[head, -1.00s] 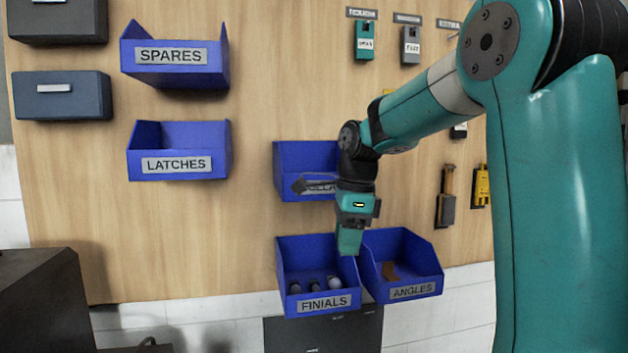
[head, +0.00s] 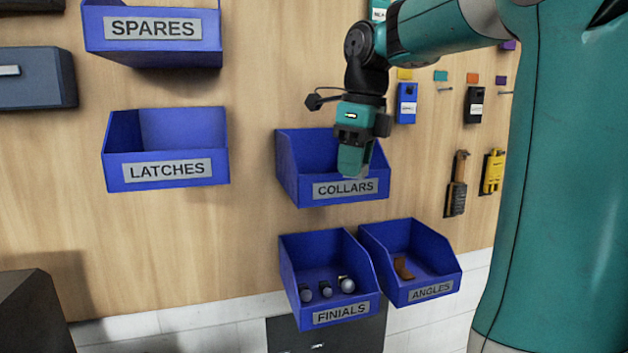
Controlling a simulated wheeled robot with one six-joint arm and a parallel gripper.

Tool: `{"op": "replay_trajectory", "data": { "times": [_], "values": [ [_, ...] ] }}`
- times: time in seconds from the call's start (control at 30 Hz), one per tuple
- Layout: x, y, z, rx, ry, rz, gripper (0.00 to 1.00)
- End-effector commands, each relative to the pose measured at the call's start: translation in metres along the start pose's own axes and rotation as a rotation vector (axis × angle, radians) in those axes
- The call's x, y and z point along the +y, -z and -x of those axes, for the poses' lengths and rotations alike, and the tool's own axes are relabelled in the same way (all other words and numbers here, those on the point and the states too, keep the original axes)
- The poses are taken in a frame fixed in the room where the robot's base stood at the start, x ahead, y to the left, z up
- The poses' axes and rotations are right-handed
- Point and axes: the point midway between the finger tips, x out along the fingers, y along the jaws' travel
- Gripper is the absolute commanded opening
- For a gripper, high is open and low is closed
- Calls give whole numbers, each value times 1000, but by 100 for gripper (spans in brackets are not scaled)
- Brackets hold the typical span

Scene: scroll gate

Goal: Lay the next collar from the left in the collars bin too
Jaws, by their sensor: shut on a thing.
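The blue collars bin (head: 292,175) hangs on the wooden wall panel, with its label COLLARS on the front. My gripper (head: 353,172) points down over the mouth of this bin, its fingertips behind the top of the front wall or level with it. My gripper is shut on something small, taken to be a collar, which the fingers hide. The inside of the collars bin is partly hidden by the gripper, and no loose collar shows in it. No other collars can be made out in view.
The finials bin (head: 298,252), holding several finials, and the angles bin (head: 440,262), holding a brown piece, hang just below. The latches bin (head: 120,165) and the spares bin (head: 100,45) are at the left. Tools hang at the right.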

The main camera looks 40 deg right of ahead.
Motion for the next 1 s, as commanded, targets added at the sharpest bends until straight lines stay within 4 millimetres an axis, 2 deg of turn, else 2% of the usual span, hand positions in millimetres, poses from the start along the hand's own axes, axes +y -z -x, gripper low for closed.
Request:
{"op": "replay_trajectory", "data": {
  "times": [0.17, 0.5, 0.7, 0.87, 0.9, 1.0],
  "values": [
    [-20, -15, -1, 1, -1, -5, 10],
    [-92, -80, -6, 2, -1, -12, 10],
    [-125, -114, -10, 2, -1, -10, 10],
    [-146, -136, -12, 1, 0, -8, 10],
    [-144, -132, -26, 1, -2, -9, 10],
    [-143, -130, -39, 0, 1, -8, 10]
  ]
}}
